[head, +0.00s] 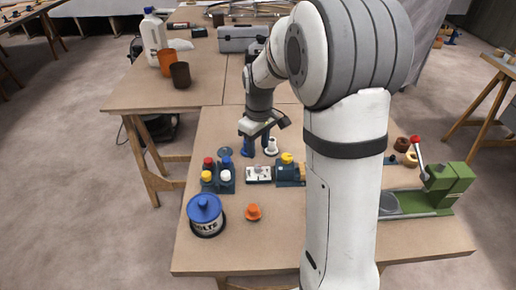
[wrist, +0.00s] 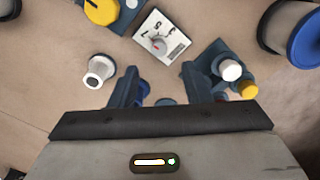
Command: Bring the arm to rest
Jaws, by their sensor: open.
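My gripper (head: 258,132) hangs above the workbench (head: 285,232), behind the row of small parts. In the wrist view its two dark fingers (wrist: 163,80) stand apart with no object held between them. A white dial device (wrist: 160,45) lies beyond the fingertips; in the head view it is the white box (head: 258,174). A white cylindrical part (wrist: 100,70) is left of the left finger. A block with white and yellow knobs (wrist: 230,72) is close to the right finger. My arm covers the bench's middle right in the head view.
A blue-lidded tin (head: 206,216) and an orange knob (head: 253,212) stand at the front. A green press (head: 445,190) with a red-tipped lever stands at the right. Orange (head: 166,62) and dark (head: 180,75) cups stand on the back left bench. Bare bench shows at the front.

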